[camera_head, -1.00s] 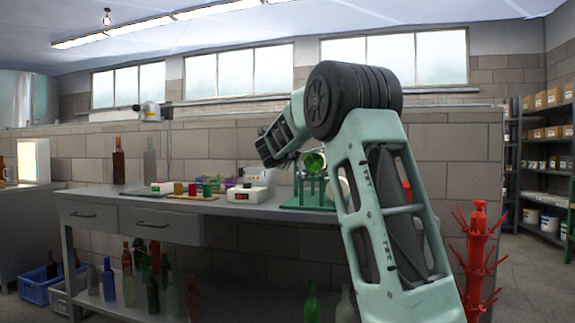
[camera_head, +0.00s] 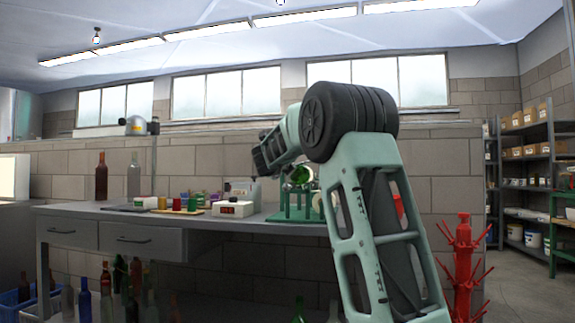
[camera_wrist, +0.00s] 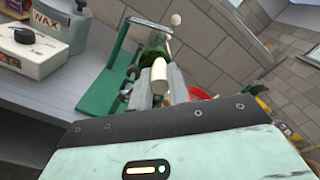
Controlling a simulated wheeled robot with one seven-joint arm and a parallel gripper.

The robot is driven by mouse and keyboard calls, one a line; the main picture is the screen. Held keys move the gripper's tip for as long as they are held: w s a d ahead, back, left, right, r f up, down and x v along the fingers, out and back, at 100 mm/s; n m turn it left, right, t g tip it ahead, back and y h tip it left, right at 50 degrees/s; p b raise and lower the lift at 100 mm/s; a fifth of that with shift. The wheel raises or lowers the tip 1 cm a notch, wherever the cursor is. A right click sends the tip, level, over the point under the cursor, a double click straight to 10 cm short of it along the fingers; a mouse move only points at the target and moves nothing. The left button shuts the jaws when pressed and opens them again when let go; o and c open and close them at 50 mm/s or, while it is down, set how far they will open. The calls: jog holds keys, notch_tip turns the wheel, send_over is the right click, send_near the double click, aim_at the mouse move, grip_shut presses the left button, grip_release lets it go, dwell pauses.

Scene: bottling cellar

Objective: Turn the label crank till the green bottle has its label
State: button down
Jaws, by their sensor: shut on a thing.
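The green bottle (camera_head: 299,175) lies on its side in the green label stand (camera_head: 293,214) on the bench, partly hidden behind my arm in the head view. It also shows in the wrist view (camera_wrist: 154,46), beyond my fingers, with the stand's green base (camera_wrist: 104,94) to its left. My gripper (camera_wrist: 160,88) is shut on a cream crank handle (camera_wrist: 159,72) in front of the bottle. In the head view my arm hides the gripper tips and crank. I cannot tell whether a label is on the bottle.
Two upright bottles (camera_head: 101,178) stand near the bench's left end. A red drying rack (camera_head: 464,255) stands on the floor at the right.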

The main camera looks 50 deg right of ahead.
jog(key=shift+f, duration=0.1)
jog(key=c, duration=1.3)
grip_release()
jog(key=shift+c, duration=0.2)
jog(key=shift+a, duration=0.1)
jog(key=p+v, duration=0.1)
jog(key=v, duration=1.6)
jog(key=shift+s+a, duration=0.1)
